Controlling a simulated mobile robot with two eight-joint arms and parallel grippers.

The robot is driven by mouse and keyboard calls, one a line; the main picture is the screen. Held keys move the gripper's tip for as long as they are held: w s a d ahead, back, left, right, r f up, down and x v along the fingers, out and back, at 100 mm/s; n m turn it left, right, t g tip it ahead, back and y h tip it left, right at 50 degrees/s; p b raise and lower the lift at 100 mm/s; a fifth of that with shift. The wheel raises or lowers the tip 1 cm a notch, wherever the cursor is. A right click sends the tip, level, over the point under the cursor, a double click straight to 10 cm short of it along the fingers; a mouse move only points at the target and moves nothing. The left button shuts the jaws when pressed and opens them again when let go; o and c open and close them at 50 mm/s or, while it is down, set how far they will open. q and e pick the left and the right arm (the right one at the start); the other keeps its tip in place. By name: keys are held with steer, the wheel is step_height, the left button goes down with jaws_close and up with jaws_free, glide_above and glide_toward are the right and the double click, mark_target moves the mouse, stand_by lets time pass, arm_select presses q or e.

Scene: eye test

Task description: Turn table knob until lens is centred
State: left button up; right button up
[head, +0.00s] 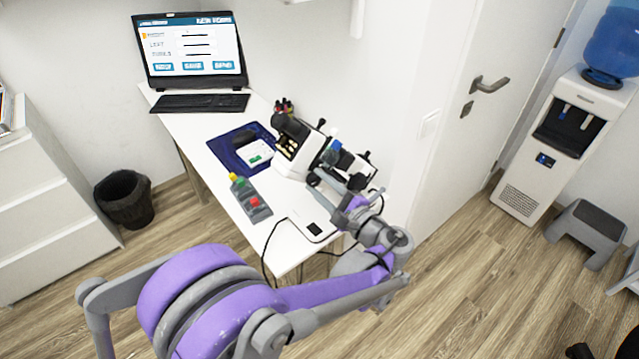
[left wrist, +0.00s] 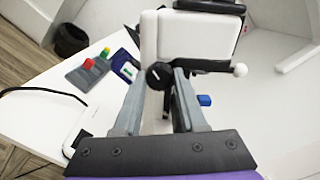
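The lens device (head: 291,148), a white and black instrument, stands on the white table near the wall. In the left wrist view its white body (left wrist: 190,36) fills the upper middle, with a round black knob (left wrist: 159,76) low on its side. My left gripper (head: 335,178) is at the near end of the device. In the left wrist view its two grey fingers are apart, with the knob between or just beyond their tips; a small gap seems to show on each side. The lens and its centring cannot be made out. My right gripper is not in view.
On the table (head: 184,124) are a laptop (head: 190,52), a dark blue mat (head: 226,147), a grey box with coloured buttons (head: 250,198) and a white pad (head: 312,217) with a cable. A water dispenser (head: 545,150) and step stool (head: 588,232) stand right.

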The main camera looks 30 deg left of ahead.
arm_select(q)
jaws_close()
steer(key=shift+f+m+b, duration=0.1)
steer(key=shift+m+b, duration=0.2)
steer(key=shift+m, duration=0.8)
steer(key=o, duration=0.8)
jaws_free()
steer(key=shift+d, duration=0.15)
steer(key=v, duration=1)
steer(key=shift+s+d+b, duration=0.15)
steer(key=shift+d+b, duration=0.05)
steer(key=shift+b, duration=0.2)
